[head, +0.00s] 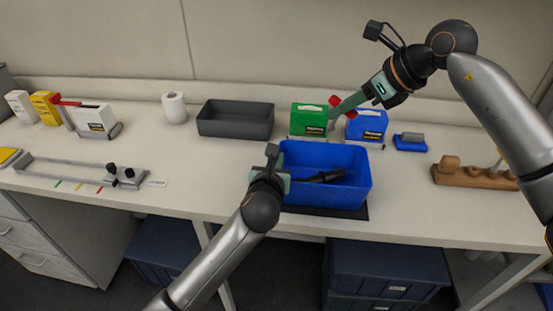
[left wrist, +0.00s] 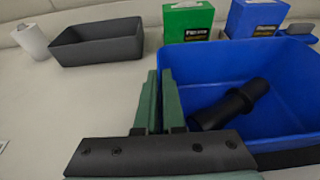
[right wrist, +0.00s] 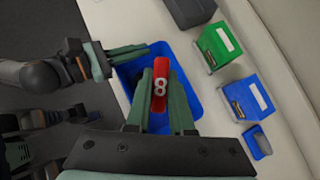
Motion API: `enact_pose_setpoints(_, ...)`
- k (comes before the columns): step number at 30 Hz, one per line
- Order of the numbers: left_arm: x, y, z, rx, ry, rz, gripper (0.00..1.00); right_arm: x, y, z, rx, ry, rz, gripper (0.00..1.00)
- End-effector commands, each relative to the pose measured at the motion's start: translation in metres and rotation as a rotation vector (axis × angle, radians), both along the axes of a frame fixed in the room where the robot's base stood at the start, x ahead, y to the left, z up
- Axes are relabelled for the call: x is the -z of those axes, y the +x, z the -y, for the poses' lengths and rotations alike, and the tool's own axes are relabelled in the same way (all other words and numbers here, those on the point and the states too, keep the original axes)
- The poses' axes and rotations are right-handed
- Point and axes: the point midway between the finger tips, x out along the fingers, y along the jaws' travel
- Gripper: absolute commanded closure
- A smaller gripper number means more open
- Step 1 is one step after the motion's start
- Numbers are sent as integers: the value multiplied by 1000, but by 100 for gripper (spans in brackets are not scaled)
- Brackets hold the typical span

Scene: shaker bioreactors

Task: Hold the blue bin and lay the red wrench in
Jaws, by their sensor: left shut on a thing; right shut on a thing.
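The blue bin (head: 330,200) stands on a dark mat on the bench, open at the top. A black rod-like object (head: 322,177) lies inside it and also shows in the left wrist view (left wrist: 230,105). My left gripper (head: 270,172) is shut on the bin's left wall. My right gripper (head: 342,106) is shut on the red wrench, which hangs above and behind the bin. In the right wrist view the wrench (right wrist: 160,85) shows as a red piece marked 8 between the fingers, over the bin; much of it is hidden.
Green (head: 308,120) and blue (head: 366,126) boxes stand behind the bin. A grey tray (head: 236,119) and paper roll (head: 174,108) stand back left. A small blue tray (head: 411,146) and wooden holder (head: 470,177) lie right.

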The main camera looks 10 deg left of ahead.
Motion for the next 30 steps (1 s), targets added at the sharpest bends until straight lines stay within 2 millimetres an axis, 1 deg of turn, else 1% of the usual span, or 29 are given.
enact_pose_setpoints(23, 1, 0, -2, -4, 6, -2, 100, 1, 0, 0, 6, -4, -1, 100)
enact_pose_setpoints(26, 1, 0, -2, -4, 6, -2, 100, 7, -2, -1, 40, -25, -10, 100)
enact_pose_setpoints(30, 1, 0, -2, -4, 6, -2, 100, 23, -6, -2, 156, -87, -43, 100)
